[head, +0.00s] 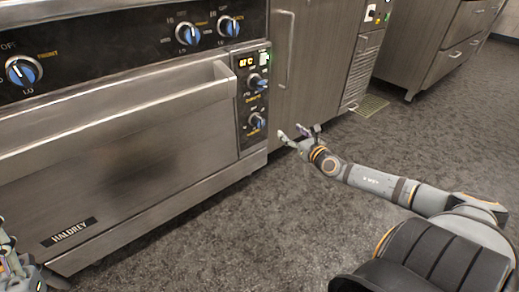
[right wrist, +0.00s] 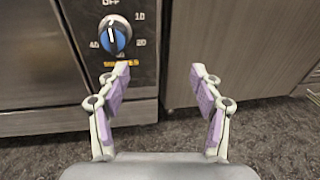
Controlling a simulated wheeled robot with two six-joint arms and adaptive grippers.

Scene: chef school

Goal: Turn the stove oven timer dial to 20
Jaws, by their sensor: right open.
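The timer dial (head: 257,121) is the lower blue knob on the oven's narrow black control panel. In the right wrist view the timer dial (right wrist: 115,36) has a white line standing about upright, towards OFF, with 10, 20 and 40 printed around it. My right gripper (head: 294,133) is open and empty, just right of and below the dial. In the right wrist view the open fingers (right wrist: 152,75) are apart from the dial, which lies up and left of them. My left gripper (head: 20,268) is partly cut off at the lower left corner.
The oven door handle (head: 125,110) sticks out left of the panel. Another blue knob (head: 257,82) and a lit display (head: 247,62) are above the timer dial. A steel cabinet (head: 310,60) stands to the right. The floor in front is clear.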

